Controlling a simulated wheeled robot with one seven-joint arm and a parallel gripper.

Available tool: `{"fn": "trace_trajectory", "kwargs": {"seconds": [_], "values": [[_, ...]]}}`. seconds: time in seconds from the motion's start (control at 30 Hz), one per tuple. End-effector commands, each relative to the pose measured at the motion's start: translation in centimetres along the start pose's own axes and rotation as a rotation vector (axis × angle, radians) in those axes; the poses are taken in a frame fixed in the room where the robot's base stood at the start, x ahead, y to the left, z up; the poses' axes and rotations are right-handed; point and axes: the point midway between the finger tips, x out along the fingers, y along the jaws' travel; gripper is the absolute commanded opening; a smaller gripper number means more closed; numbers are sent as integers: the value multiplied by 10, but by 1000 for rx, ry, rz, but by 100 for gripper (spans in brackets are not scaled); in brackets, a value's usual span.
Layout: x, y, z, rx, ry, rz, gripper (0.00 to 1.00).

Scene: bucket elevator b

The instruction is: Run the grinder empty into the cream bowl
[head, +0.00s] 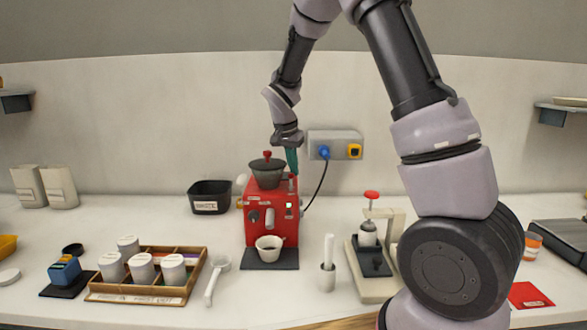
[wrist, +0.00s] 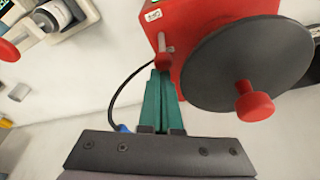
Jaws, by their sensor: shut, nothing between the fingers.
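The red grinder (head: 272,224) stands mid-counter with a dark lidded hopper (head: 267,176) on top. In the wrist view the round dark lid (wrist: 235,62) has a red knob.
A socket box (head: 336,139) on the wall holds a blue plug, its cable running behind the grinder. A black bin (head: 210,192), a wooden tray of jars (head: 145,285) and a scoop (head: 216,275) are left. A white holder (head: 327,277) and a press (head: 376,262) are right.

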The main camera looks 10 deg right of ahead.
Motion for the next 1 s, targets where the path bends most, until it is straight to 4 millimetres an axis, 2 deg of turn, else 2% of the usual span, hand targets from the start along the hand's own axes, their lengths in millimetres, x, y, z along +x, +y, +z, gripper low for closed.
{"fn": "trace_trajectory", "kwargs": {"seconds": [0.1, 0.5, 0.77, 1.0], "values": [[-3, 2, 5, 2, 48, -24, 0], [-10, 11, 21, 6, 44, -22, 0], [-10, 11, 20, 7, 44, -21, 0], [-18, 11, 17, 7, 44, -22, 0]]}}
